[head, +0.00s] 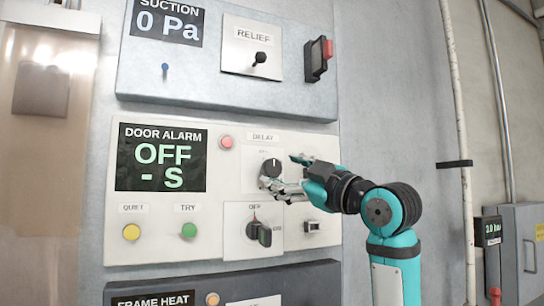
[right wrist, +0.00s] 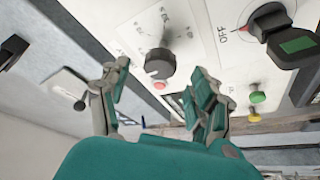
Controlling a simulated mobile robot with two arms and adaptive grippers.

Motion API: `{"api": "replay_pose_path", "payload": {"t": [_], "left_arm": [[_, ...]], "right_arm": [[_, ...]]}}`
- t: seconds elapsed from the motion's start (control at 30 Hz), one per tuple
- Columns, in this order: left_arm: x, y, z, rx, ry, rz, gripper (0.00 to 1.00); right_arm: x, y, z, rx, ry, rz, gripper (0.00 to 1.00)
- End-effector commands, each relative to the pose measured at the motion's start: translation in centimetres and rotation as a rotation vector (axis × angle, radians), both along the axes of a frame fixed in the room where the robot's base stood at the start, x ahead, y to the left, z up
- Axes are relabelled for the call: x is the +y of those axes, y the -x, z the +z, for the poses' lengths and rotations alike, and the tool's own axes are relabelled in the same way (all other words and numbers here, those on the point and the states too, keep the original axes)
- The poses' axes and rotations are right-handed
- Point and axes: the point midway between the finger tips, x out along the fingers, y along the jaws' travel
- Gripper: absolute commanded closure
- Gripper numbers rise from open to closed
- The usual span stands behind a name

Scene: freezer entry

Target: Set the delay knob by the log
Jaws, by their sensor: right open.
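The black delay knob (head: 271,166) sits on a white plate under the DELAY label (head: 263,137) of the door alarm panel. A pale pointer line on it stands roughly upright. My right gripper (head: 284,172) is open at the knob. In the right wrist view the knob (right wrist: 160,62) shows between the spread fingertips (right wrist: 159,70), with gaps on both sides; I cannot tell whether the fingers reach around it. The display (head: 161,158) reads DOOR ALARM, OFF, - S. No log is in view. My left gripper is not in view.
Below the knob is a black rotary switch (head: 259,231) near its OFF mark. A yellow button (head: 131,232), a green TRY button (head: 189,230) and a red lamp (head: 226,142) are nearby. The suction panel (head: 205,86) juts out above; the frame heat panel (head: 230,285) lies below.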

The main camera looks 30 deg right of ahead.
Motion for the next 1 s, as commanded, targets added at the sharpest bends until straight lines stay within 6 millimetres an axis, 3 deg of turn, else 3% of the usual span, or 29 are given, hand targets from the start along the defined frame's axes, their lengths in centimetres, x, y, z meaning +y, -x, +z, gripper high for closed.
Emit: {"api": "replay_pose_path", "payload": {"t": [0.1,0.3,0.67,1.0], "left_arm": [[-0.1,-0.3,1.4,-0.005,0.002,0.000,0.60],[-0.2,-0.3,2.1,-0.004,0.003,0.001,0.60],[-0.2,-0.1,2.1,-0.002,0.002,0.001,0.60],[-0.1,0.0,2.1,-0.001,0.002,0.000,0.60]], "right_arm": [[0.6,-2.0,0.9,0.002,-0.001,0.003,0.37],[1.0,-3.9,1.2,0.001,-0.001,0.001,0.37],[1.0,-4.3,1.2,0.000,0.001,0.000,0.38],[1.0,-4.2,1.2,0.000,0.001,0.000,0.83]]}}
